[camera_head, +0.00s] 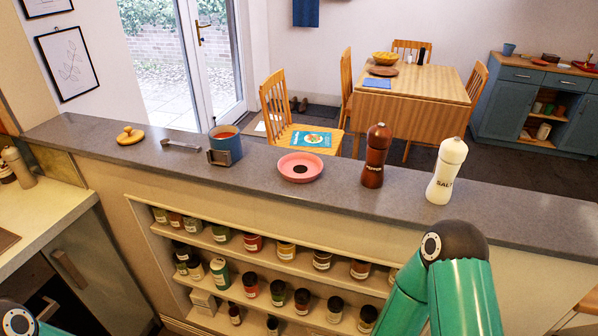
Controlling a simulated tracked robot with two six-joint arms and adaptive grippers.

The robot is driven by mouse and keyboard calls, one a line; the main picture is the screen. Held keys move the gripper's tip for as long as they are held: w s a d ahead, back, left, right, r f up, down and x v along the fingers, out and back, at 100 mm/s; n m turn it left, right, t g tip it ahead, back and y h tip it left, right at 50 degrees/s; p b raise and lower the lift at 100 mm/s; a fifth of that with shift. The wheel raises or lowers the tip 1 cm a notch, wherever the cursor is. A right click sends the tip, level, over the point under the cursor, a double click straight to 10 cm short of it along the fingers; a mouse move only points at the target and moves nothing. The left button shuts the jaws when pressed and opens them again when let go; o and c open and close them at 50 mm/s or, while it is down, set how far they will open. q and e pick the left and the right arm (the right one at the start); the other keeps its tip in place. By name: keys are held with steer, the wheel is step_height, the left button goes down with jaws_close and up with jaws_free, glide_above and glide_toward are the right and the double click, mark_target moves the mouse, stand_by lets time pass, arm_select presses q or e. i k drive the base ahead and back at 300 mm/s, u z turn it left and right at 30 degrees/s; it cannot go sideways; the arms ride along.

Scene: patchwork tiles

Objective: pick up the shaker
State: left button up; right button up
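Two shakers stand upright on the grey counter ledge (335,196). One is a dark brown shaker (375,156) with a label that seems to read PEPPER. To its right is a white shaker (447,171) labelled SALT. They stand apart, and nothing touches either one. My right arm's green links rise from the bottom right, in front of and below the white shaker. A small part of my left arm shows in the bottom left corner. Neither gripper is in view.
Left of the shakers on the ledge are a pink dish (300,178), a blue pot (226,146), a metal bracket (181,146) and a wooden lid (130,136). Shelves of jars (252,243) sit below the ledge. A wooden table (412,108) stands beyond.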

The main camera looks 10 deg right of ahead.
mark_target(249, 279)
steer(key=z, duration=0.3)
steer(key=i, duration=0.15)
steer(key=u, duration=2.05)
steer(key=i, duration=1.05)
steer(key=u, duration=0.7)
steer(key=i, duration=0.35)
steer(key=z, duration=2.9)
